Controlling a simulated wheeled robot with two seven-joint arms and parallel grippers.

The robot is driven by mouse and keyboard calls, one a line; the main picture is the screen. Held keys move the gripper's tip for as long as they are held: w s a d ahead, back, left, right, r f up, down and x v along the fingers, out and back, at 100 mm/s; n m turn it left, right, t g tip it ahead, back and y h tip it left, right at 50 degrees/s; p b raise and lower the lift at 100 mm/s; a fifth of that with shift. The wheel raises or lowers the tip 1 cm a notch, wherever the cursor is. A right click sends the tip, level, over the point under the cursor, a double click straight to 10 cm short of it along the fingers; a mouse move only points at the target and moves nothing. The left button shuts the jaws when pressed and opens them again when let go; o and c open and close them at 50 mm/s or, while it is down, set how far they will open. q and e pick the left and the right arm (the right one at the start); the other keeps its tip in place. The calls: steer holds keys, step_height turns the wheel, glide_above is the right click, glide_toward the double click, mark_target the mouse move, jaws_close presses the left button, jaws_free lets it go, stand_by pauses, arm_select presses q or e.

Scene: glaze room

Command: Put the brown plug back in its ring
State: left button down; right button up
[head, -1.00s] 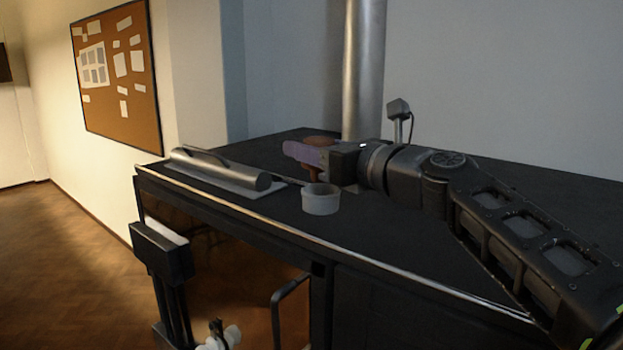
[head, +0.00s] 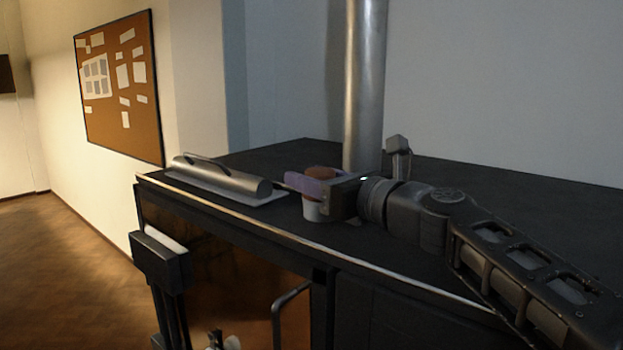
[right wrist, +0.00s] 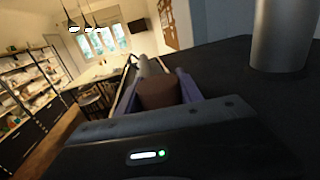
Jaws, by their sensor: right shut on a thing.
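The brown plug (head: 321,172) is between the purple fingers of my right gripper (head: 308,188), which is shut on it. In the right wrist view the plug (right wrist: 158,93) sits between both fingers (right wrist: 156,84). The white ring (head: 311,212) stands on the dark top directly below the fingers, partly hidden by them and by the gripper body. The plug's lower part is hidden, so I cannot tell how far it sits inside the ring.
A silver cylinder with a handle (head: 222,178) lies on a pale plate left of the ring. A metal pipe (head: 364,85) rises behind the gripper. A small grey device on a stand (head: 397,146) is at the back. The dark top (head: 480,185) is clear at the right rear.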

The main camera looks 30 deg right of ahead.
steer(key=o, duration=1.4)
steer(key=shift+r, duration=0.15)
steer(key=s, duration=0.4)
steer(key=s+d, duration=0.1)
steer(key=s, duration=0.3)
steer(key=s+b, duration=0.1)
steer(key=s, duration=0.3)
steer(key=shift+d, duration=0.3)
